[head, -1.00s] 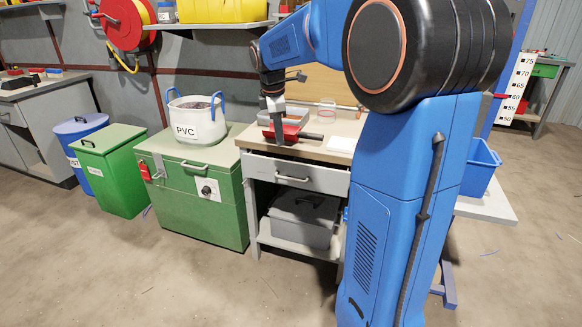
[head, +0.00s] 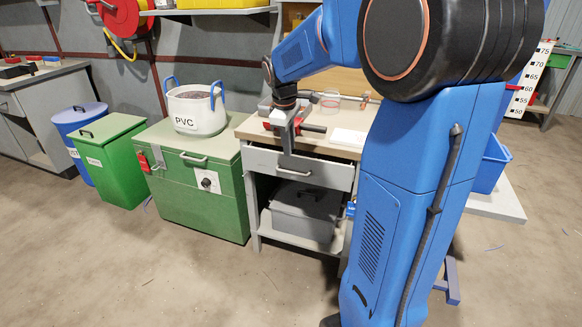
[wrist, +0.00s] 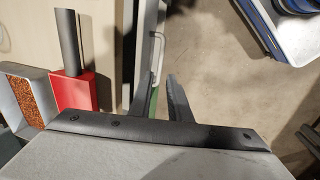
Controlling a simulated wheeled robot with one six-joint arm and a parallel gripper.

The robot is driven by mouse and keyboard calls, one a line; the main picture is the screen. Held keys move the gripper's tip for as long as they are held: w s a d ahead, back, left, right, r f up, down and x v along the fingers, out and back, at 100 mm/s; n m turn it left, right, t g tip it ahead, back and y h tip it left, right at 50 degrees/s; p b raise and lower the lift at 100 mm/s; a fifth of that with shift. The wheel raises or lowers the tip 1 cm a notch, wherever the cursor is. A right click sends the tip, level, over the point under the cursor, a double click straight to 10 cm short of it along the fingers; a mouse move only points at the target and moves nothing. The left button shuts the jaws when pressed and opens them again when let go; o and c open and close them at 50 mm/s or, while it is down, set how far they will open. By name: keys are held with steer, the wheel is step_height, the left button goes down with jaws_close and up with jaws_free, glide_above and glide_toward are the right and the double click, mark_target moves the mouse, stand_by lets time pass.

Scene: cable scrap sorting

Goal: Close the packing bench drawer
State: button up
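The packing bench drawer (head: 299,172) has a grey front with a bar handle (head: 294,171). Its front seems to stand slightly out from the bench, with a narrow dark gap under the worktop. The handle also shows in the wrist view (wrist: 157,58), just beyond my fingers. My gripper (head: 288,150) points down at the bench's front edge, close to the top of the drawer front. In the wrist view my gripper (wrist: 163,95) has its two dark fingers apart with nothing between them. Whether a finger touches the drawer is unclear.
On the worktop (head: 252,128) lie a red tool (wrist: 73,90), a tray of copper-coloured granules (wrist: 22,92) and a white pad (head: 348,137). A grey toolbox (head: 305,215) sits on the shelf below. A green chest (head: 195,180) stands left. The floor in front is clear.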

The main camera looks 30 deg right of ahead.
mark_target(291, 173)
steer(key=f, duration=0.3)
steer(key=d+f, duration=0.1)
steer(key=f, duration=0.2)
steer(key=w+f, duration=0.1)
steer(key=f, duration=0.2)
steer(key=shift+d+f, duration=0.25)
steer(key=shift+f, duration=0.1)
jaws_close()
